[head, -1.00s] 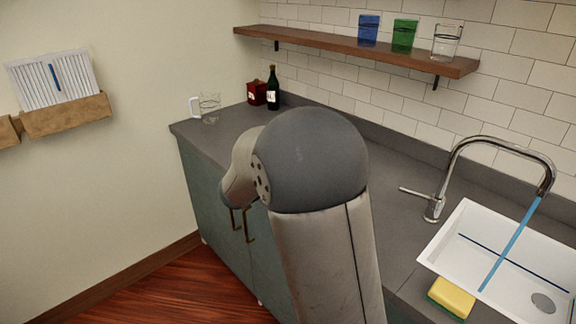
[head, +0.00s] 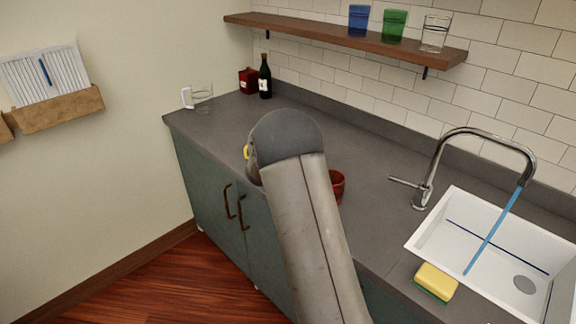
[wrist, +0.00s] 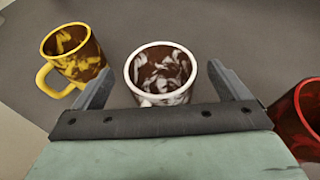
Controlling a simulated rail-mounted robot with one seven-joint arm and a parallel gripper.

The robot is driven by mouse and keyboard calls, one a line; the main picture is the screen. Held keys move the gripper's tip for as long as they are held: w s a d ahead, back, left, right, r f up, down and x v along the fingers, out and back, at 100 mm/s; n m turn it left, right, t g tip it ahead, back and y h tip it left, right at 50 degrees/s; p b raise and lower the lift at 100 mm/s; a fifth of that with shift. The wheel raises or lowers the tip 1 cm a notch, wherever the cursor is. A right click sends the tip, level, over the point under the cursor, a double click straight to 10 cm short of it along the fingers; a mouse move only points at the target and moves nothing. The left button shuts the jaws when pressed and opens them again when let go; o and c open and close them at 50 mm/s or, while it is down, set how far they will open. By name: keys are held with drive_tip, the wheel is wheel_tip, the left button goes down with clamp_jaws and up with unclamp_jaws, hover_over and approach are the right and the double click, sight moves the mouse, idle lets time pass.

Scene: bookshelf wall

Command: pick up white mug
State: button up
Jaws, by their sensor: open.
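The white mug (wrist: 160,73) shows in the wrist view with a white rim and a brown-and-white marbled inside. It stands on the grey counter, seen from above. My gripper (wrist: 161,80) is open, with one finger on each side of the mug and some space between each finger and its wall. The mug's lower front is hidden by the gripper body. In the head view my arm hides the white mug and the gripper.
A yellow mug (wrist: 73,57) stands left of the left finger. A red mug (wrist: 300,120) is close to the right finger and shows in the head view (head: 337,185). A glass mug (head: 202,98), a bottle (head: 265,77) and a sink (head: 500,250) are farther off.

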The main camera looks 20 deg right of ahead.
drive_tip(key=shift+x, duration=1.25)
drive_tip(key=shift+r, duration=0.1)
drive_tip(key=c, duration=1.6)
drive_tip(key=shift+r, duration=0.1)
